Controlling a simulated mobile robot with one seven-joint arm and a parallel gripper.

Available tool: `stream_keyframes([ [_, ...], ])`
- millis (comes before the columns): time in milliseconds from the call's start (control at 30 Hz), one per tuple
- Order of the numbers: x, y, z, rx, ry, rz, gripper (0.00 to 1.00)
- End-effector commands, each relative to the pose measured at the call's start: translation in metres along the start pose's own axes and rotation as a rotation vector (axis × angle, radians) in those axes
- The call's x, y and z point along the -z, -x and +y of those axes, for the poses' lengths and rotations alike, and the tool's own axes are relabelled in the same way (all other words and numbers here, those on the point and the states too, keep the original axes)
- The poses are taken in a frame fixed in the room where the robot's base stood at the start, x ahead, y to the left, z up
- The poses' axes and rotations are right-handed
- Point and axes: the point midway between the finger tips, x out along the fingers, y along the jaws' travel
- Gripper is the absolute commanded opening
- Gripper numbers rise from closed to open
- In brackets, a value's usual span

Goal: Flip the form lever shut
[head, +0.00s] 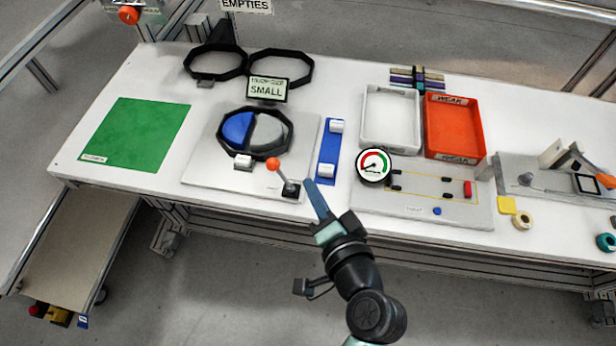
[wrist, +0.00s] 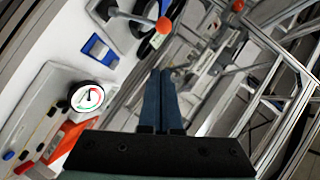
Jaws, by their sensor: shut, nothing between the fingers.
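The form lever is a grey rod with an orange ball knob (head: 273,164) on a small black base (head: 290,188), at the front right of a white plate (head: 215,182). Its rod leans up and to the left. In the wrist view the knob (wrist: 164,25) is near the top centre, beyond my fingertips. The form (head: 255,134) behind it is a black octagonal ring around a blue half and a grey half. My gripper (head: 312,186) is shut and empty, just right of the lever base and apart from it. The wrist view shows its two blue fingers (wrist: 160,72) together.
A blue strip with white blocks (head: 328,155) stands right of the plate. A round gauge (head: 373,166), a white tray (head: 364,105) and a red tray (head: 430,135) are further right. A "SMALL" sign (head: 267,88) and empty black rings (head: 280,55) stand behind. A green mat (head: 135,135) lies left.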

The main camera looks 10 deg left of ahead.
Motion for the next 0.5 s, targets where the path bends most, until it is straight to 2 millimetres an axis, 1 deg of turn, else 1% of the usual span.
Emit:
stream_keyframes([
  [33, -0.001, 0.011, 0.002, -0.001, -0.002, 0.001, 0.0],
  [100, -0.001, 0.023, 0.002, -0.001, -0.001, 0.001, 0.0],
  [200, 0.0, 0.037, 0.002, -0.001, -0.002, 0.002, 0.0],
  [333, 0.0, 0.046, 0.001, 0.001, -0.001, 0.001, 0.0],
  [500, 0.0, 0.049, 0.0, 0.001, -0.001, 0.0, 0.0],
])
